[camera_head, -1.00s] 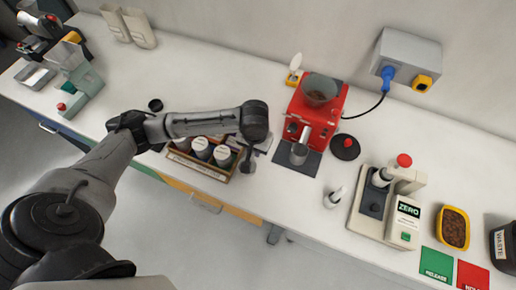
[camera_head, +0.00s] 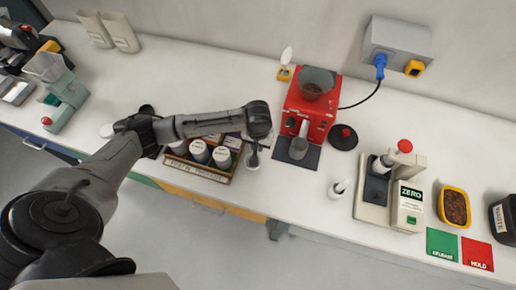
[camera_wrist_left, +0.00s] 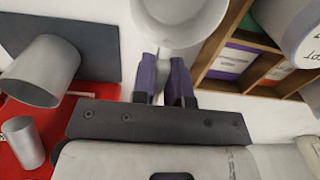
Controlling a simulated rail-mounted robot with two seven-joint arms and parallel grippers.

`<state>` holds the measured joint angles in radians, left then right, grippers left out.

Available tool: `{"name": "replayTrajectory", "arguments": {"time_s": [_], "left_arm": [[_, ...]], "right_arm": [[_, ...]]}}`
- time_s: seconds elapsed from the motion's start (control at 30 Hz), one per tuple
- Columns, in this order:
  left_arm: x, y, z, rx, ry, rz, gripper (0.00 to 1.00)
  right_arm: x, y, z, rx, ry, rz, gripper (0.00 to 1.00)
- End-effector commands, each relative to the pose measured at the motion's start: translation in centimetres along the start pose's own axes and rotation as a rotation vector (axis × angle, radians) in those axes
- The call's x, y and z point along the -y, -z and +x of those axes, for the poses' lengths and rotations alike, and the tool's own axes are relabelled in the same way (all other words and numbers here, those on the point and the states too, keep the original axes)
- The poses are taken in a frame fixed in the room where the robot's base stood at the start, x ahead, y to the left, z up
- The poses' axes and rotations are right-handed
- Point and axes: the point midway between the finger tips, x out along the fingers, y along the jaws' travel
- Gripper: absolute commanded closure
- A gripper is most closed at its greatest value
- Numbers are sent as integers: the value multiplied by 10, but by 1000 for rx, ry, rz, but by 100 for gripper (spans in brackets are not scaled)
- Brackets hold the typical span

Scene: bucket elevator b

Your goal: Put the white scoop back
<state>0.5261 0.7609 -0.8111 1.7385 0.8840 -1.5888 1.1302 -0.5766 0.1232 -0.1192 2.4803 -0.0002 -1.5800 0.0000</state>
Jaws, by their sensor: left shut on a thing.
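The white scoop (camera_wrist_left: 180,20) shows at the top of the left wrist view as a pale round bowl. Its handle runs down between the purple fingertips of my left gripper (camera_wrist_left: 163,82), which is shut on it. In the head view my left gripper (camera_head: 254,148) is over the bench between the wooden box and the red grinder. The scoop's bowl (camera_head: 253,163) shows just below it, and I cannot tell whether it touches the bench. My right gripper is in neither view.
A wooden box (camera_head: 190,172) of white-lidded jars stands left of the gripper. The red grinder (camera_head: 312,108) stands to the right, with a grey cup (camera_head: 298,148) on a dark mat. Behind is a yellow holder (camera_head: 284,74) with a white oval piece. The sealer-like device (camera_head: 395,190) is farther right.

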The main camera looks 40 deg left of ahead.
Motion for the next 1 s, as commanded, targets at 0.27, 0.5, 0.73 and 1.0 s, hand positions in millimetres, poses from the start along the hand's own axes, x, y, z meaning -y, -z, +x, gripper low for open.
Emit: {"name": "replayTrajectory", "arguments": {"time_s": [0.27, 0.5, 0.73, 1.0], "left_arm": [[0, -1, 32, 2, 0, 0, 100], [0, 0, 33, 0, 0, 0, 100], [0, 0, 36, 0, 1, 0, 81], [0, 0, 36, 0, 1, 0, 60]], "right_arm": [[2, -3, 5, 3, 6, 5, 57], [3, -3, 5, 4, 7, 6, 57], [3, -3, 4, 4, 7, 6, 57], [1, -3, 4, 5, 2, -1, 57]]}}
